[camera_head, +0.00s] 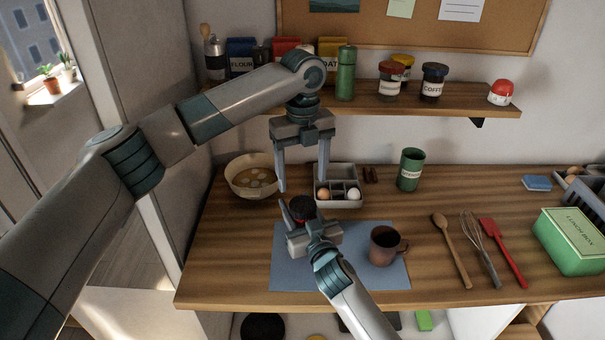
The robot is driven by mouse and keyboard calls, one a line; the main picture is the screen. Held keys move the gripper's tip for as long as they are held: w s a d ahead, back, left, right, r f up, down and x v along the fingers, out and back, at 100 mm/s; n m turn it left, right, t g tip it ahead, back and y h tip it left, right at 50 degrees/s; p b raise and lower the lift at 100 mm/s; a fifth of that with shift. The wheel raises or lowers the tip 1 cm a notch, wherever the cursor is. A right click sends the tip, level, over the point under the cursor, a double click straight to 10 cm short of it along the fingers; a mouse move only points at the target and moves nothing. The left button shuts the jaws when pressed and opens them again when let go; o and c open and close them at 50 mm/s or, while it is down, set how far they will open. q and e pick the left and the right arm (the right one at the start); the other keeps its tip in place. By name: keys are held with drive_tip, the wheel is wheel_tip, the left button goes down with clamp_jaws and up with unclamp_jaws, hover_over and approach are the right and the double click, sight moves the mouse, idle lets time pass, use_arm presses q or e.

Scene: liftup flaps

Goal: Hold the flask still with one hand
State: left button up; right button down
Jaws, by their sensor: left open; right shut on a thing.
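My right gripper (300,211) reaches up from the bottom over the blue mat and is shut on a dark, round-topped thing with a reddish tint (302,206). I take this to be the flask; its lower part is hidden by the gripper. My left gripper (303,183) comes in from the left and points down, open and empty. Its fingers are spread above and behind the dark top, apart from it as far as I can tell. A tall green bottle (345,74) stands on the shelf.
A blue mat (394,272) carries a brown mug (385,247). Behind are a bowl (251,177), an egg tray (339,172) and a green cup (410,169). A wooden spoon (452,249), whisk, red spatula and green lunch box (572,242) lie to the right.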

sight(303, 204)
use_arm(q)
drive_tip(key=shift+f, duration=4)
